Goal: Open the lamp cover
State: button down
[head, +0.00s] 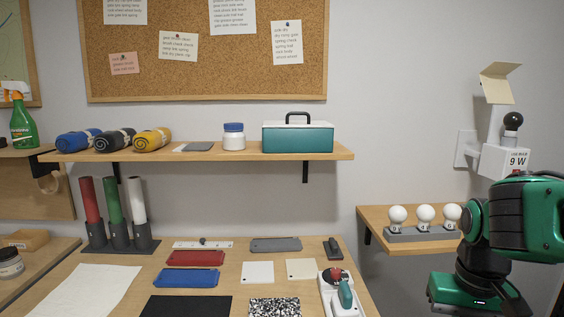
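A lamp fixture is mounted on the wall at the right of the head view. Its pale grey box (502,161) carries a label reading "9 W". A dark round bulb (513,121) stands upright on the box, uncovered on the side I see. A cream flap (497,83), which looks like the lamp cover, is tilted up at the top of the grey post behind the bulb. Its hinge is too small to make out. My green and black arm is in front, below the fixture, apart from the flap in the picture. My gripper's fingers do not show.
Three white bulbs stand in a grey holder (411,236) on a small wooden shelf (377,215) below the fixture, partly behind my arm. A workbench (220,255) with flat coloured pieces and a wall shelf (75,155) lie to the left. Wall space left of the fixture is clear.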

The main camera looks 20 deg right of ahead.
aim_at(495, 82)
jog(key=k, duration=1.65)
jog(key=z, duration=0.85)
jog(key=i, duration=1.55)
jog(key=u, duration=0.85)
